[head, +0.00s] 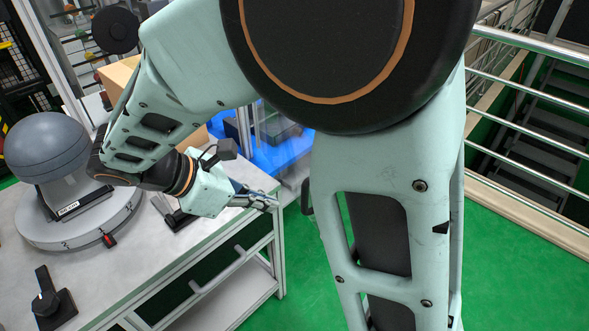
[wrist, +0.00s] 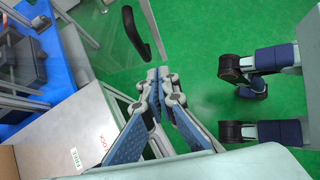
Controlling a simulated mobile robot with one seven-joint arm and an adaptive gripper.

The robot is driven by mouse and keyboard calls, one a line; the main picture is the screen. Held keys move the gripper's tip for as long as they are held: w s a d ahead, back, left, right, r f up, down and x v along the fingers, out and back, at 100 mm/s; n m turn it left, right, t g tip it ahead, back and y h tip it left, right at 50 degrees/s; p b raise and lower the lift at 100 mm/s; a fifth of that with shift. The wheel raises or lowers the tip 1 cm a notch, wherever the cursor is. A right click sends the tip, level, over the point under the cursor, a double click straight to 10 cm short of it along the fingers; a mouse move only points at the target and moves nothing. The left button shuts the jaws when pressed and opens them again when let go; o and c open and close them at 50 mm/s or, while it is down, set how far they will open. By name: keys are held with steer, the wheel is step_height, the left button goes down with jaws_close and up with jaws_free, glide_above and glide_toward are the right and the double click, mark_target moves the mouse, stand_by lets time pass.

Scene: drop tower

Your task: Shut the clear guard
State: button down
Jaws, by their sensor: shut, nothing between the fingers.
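The clear guard is a see-through panel (head: 296,148) in the head view, partly hidden behind my arm and hard to make out. Its black curved handle (head: 306,196) shows at the edge of my arm. In the wrist view the handle (wrist: 134,34) is at the top, beside a pale upright edge bar. The panel seems to stand open, out from the blue-based tower. My gripper (head: 274,201) is shut and empty, past the bench corner and just left of the handle. In the wrist view its fingertips (wrist: 158,74) are below the handle, apparently apart from it.
A grey bench (head: 150,262) lies under my forearm, with a grey dome on a round base (head: 48,160) and a black clamp-like item (head: 50,298). The blue tower base (head: 268,158) is behind it. Metal railings (head: 530,95) guard stairs at right. Green floor is open between.

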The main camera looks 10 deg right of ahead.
steer(key=d+r+b+x, duration=0.2)
steer(key=b+x, duration=0.1)
steer(key=x, duration=1)
steer(key=shift+w, duration=0.2)
steer(key=shift+r, duration=0.15)
